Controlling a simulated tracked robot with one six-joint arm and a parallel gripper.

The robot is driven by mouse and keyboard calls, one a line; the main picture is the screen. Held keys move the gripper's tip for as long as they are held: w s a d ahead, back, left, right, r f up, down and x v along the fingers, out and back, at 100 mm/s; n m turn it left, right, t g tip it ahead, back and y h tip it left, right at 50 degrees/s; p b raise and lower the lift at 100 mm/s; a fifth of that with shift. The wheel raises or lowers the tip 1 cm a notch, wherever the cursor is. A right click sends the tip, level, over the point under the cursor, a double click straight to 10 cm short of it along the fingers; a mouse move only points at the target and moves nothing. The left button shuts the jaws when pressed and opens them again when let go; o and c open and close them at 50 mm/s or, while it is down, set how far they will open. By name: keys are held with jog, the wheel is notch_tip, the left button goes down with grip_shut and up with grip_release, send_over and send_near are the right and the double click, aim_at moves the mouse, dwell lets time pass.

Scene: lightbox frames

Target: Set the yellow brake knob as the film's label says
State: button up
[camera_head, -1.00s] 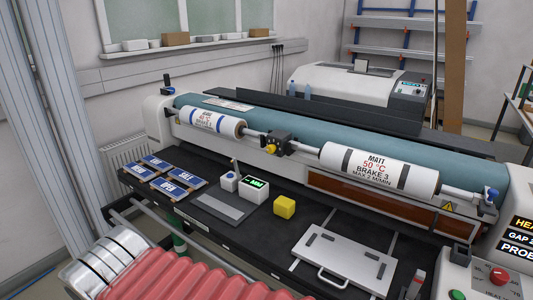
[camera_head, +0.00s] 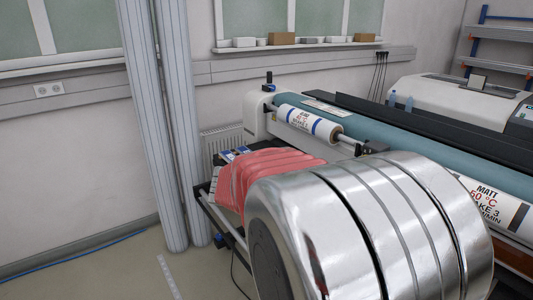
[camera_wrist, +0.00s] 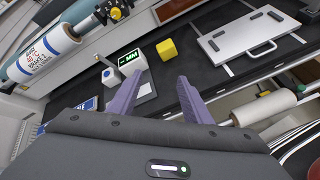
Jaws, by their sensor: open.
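The yellow brake knob (camera_wrist: 116,14) sits on a black bracket at the top of the wrist view, at the end of a film roll. In the head view my arm hides the knob; part of the bracket (camera_head: 374,148) shows. The left film roll (camera_wrist: 48,48) is white with blue bands; its label seems to read 40 °C and BRAKE, number unclear. The right roll (camera_head: 487,203) reads MATT and BRAKE 3, partly covered by my arm. My gripper (camera_wrist: 160,78) is open and empty, its purple fingers apart, away from the knob; the head view does not show it.
A yellow block (camera_wrist: 167,50), a small device with a green display (camera_wrist: 129,57) and a grey plate with a handle (camera_wrist: 245,35) lie on the black table. Blue cards (camera_head: 228,156) lie at its left. Open floor (camera_head: 110,275) shows at lower left.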

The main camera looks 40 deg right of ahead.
jog(key=w+d+n+h, duration=0.2)
jog(key=d+n+h, duration=0.1)
jog(key=d, duration=0.6)
jog(key=w+d+f+n+h, duration=0.1)
jog(key=w+d+n+h, duration=0.1)
jog(key=d+n, duration=0.4)
jog(key=d+h, duration=0.1)
jog(key=d, duration=0.3)
jog(key=shift+d+g, duration=0.2)
jog(key=shift+g, duration=0.2)
jog(key=s+d, duration=0.2)
jog(key=d, duration=1.1)
jog(key=shift+d, duration=0.3)
jog(key=shift+s, duration=0.1)
jog(key=shift+c, duration=0.4)
jog(key=c, duration=1)
